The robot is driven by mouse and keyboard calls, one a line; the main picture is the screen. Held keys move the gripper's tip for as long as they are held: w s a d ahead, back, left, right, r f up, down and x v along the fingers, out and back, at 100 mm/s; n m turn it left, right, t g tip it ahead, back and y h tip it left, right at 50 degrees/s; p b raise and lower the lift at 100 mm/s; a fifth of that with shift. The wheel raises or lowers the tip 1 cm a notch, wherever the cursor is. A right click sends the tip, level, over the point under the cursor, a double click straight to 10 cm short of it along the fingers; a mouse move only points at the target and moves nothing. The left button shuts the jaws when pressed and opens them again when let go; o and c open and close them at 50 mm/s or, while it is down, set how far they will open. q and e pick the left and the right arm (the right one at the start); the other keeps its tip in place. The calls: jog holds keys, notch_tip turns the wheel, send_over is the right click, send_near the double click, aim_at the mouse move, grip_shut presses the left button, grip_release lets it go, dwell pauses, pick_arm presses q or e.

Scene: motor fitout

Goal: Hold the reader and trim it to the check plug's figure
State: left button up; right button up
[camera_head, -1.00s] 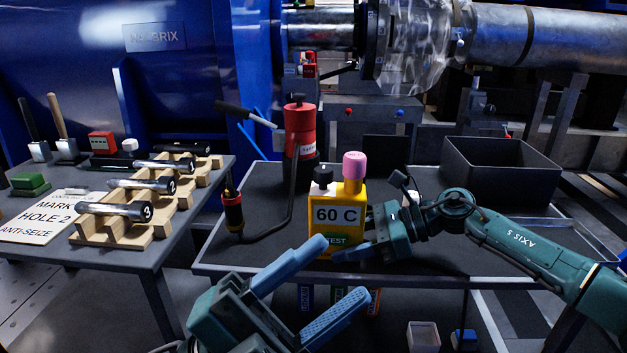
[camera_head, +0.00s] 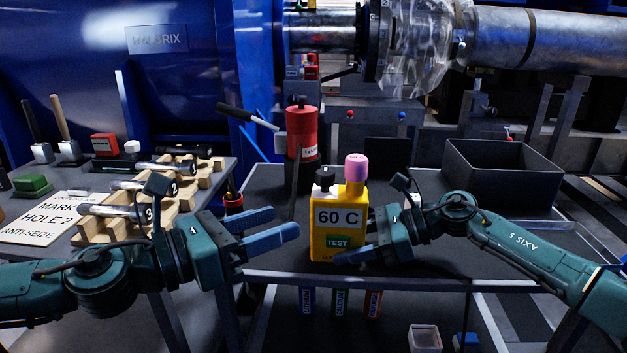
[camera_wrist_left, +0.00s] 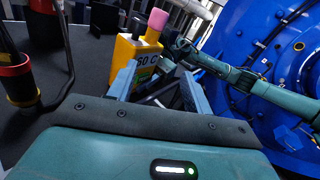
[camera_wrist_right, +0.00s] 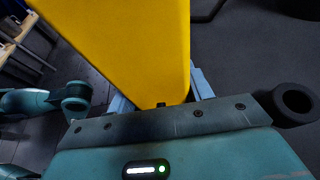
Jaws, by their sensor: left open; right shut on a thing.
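The yellow reader (camera_head: 352,195) stands upright at the front of the middle table. Its face reads "60 C" above a green TEST mark. On its top are a black knob (camera_head: 324,177) and a pink cap (camera_head: 356,167). My right gripper (camera_head: 352,254) is shut on the reader's lower right side; the yellow body fills the right wrist view (camera_wrist_right: 130,45). My left gripper (camera_head: 283,225) is open and empty, left of the reader and apart from it, fingers pointing towards it. In the left wrist view the reader (camera_wrist_left: 128,58) shows beyond the open fingers.
A red cylinder (camera_head: 302,130) with a bent hose stands behind the reader. A black open bin (camera_head: 502,172) is at the back right. A wooden rack (camera_head: 98,230) with numbered metal rods is on the left table. The table right of the reader is mostly clear.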

aim_at(319, 179)
pick_arm(q)
jog(key=shift+m+t+y, duration=0.4)
jog(key=shift+t+y, duration=0.1)
jog(key=shift+t, duration=0.3)
jog(key=w+d, duration=0.1)
jog(key=w, duration=0.2)
jog(key=w+d+r, duration=0.1)
jog(key=w+d, duration=0.1)
jog(key=w, duration=0.1)
jog(key=w+d, duration=0.2)
jog(key=w, duration=0.2)
jog(key=shift+w+d+r, duration=0.1)
jog(key=shift+d+r, duration=0.05)
jog(key=shift+r, duration=0.15)
jog(key=c, duration=1)
jog(key=shift+d, duration=0.1)
